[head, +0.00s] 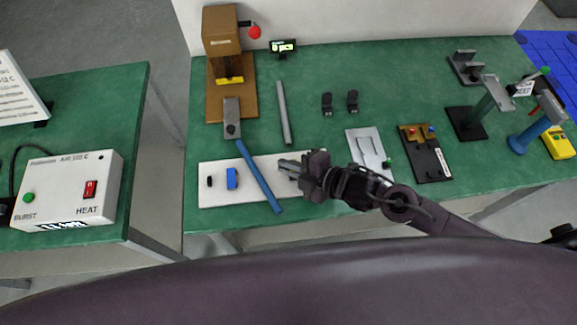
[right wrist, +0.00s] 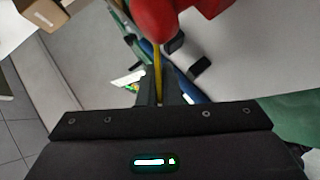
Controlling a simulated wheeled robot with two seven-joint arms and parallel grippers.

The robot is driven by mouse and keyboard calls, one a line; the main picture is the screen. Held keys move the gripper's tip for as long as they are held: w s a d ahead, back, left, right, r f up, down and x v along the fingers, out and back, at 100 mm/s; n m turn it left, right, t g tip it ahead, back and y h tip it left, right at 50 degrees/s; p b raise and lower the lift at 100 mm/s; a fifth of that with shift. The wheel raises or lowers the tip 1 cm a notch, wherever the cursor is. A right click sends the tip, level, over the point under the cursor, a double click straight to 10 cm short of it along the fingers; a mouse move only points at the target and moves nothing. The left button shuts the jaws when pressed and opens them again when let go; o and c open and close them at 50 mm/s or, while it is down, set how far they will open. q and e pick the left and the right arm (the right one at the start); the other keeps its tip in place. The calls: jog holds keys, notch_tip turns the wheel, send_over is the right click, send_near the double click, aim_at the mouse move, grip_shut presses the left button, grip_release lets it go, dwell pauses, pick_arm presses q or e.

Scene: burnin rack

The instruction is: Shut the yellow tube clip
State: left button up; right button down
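No yellow tube clip can be made out for certain. In the right wrist view, a narrow yellow strip (right wrist: 158,72) runs down between my fingertips from a large blurred red shape (right wrist: 180,15). I cannot tell whether it is the clip or whether the fingers touch it. My right gripper (head: 283,167) is above the right part of the white board (head: 214,198) in the head view, pointing left. Its dark fingers (right wrist: 158,88) are close together in the right wrist view; whether they are shut is unclear. My left gripper is out of view.
A blue bar (head: 259,178) slants across the board beside my gripper. A blue block (head: 232,178) and a small black block (head: 209,181) are left of it. A brown press (head: 216,103), a grey rod (head: 283,112) and a grey plate (head: 367,150) stand around. A yellow device (head: 558,143) is far right.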

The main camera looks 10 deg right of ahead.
dwell(0.4)
jog(key=c, duration=1.7)
grip_release()
jog(key=shift+o, duration=0.4)
jog(key=shift+s+f, duration=0.1)
